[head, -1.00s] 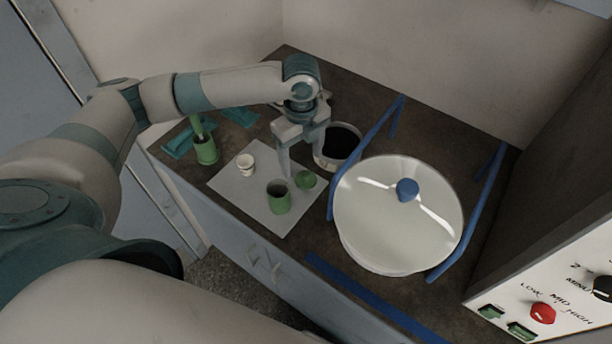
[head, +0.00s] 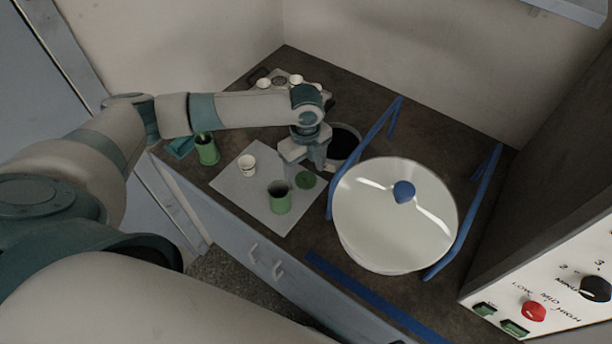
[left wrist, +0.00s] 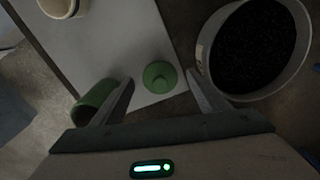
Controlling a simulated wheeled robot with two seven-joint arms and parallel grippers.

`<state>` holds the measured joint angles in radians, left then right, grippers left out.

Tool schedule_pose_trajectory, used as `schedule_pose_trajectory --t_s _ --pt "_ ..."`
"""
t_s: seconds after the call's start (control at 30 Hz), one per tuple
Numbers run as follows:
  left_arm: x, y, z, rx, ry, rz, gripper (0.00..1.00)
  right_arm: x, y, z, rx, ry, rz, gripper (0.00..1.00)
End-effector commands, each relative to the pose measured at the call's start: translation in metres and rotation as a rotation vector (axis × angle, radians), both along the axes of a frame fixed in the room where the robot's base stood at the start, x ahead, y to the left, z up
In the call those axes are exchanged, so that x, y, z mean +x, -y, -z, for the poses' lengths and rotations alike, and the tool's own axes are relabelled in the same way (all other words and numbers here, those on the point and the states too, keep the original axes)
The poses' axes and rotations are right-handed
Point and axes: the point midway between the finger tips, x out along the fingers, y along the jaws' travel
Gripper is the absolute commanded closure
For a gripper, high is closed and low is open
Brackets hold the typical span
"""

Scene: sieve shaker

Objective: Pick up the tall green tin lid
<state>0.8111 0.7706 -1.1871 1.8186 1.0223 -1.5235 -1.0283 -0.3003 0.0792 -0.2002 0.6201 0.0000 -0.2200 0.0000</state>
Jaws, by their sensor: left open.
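The green tin lid (head: 306,180) is a small round disc with a knob, lying flat at the right edge of the white sheet (head: 240,185). In the left wrist view the lid (left wrist: 160,76) lies between and just beyond the two fingertips. My left gripper (head: 303,184) is open and empty above the lid; its fingers (left wrist: 160,82) also show in the left wrist view. An open green tin (head: 280,199) stands on the sheet beside the lid, and in the left wrist view the tin (left wrist: 97,100) is close to the left finger. My right gripper is not in view.
A pale bowl of black grains (left wrist: 254,48) stands close to the right finger. A large white-lidded shaker (head: 390,230) with a blue knob stands right, between blue bars. A white cup (head: 247,165) and another green tin (head: 208,152) stand left.

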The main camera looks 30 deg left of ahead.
Motion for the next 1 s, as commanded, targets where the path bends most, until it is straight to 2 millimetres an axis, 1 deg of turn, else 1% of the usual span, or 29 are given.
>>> schedule_pose_trajectory --t_s 0.1,0.2,0.63,0.67,0.7,0.77,0.8,0.83,0.87,0.9,1.0 --pt "0.000 -0.001 0.011 0.002 0.000 0.000 0.32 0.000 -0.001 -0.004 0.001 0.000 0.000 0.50" --pt "0.000 -0.001 0.014 0.001 0.000 0.001 0.32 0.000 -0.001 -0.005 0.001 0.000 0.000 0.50" --pt "0.000 -0.001 0.015 0.002 0.001 0.001 0.32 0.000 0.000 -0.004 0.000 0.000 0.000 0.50" --pt "0.000 -0.001 0.015 0.002 0.001 0.001 0.37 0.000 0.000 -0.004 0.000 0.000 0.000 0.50" --pt "0.000 -0.001 0.015 0.002 0.001 0.001 0.46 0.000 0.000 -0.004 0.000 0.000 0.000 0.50" --pt "0.000 -0.001 0.015 0.002 0.001 0.001 0.61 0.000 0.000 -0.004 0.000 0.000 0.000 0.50" --pt "0.000 -0.001 0.015 0.002 0.001 0.001 0.70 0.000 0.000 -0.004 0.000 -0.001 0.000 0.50" --pt "0.000 -0.001 0.015 0.002 0.001 0.001 0.76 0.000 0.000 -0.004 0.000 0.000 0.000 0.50" --pt "0.000 -0.001 0.015 0.002 0.001 0.001 0.76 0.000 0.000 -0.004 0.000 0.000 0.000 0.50" --pt "0.000 -0.001 0.015 0.002 0.001 0.001 0.79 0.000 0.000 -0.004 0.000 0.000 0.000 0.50" --pt "0.000 -0.001 0.015 0.002 0.001 0.001 0.79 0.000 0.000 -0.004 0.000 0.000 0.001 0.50"
